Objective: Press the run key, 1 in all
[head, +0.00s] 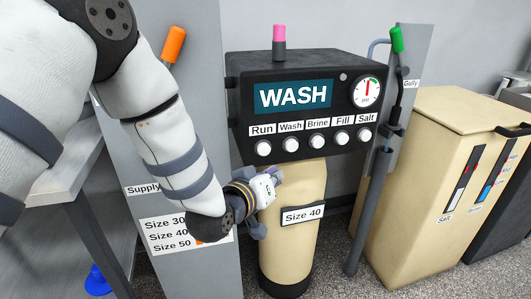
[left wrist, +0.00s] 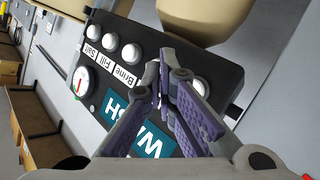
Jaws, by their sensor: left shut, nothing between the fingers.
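The black control unit (head: 300,88) shows WASH on its display (head: 293,96). Below the display is a row of white round keys labelled Run, Wash, Brine, Fill and Salt. The run key (head: 263,149) is at the left end of the row. My left gripper (head: 277,177) is shut and empty, below the row in front of the tank. In the left wrist view its purple fingers (left wrist: 166,62) cross in front of the panel and hide the wash key's place. A key partly behind them (left wrist: 201,87) appears to be run. Contact with a key cannot be told. My right gripper is not in view.
The tan Size 40 tank (head: 305,218) stands under the unit. A grey Supply panel (head: 205,100) with an orange-handled lever (head: 173,44) is at left. A green-handled lever (head: 397,40) and grey pipe (head: 368,212) are at right, beside a tan cabinet (head: 420,180).

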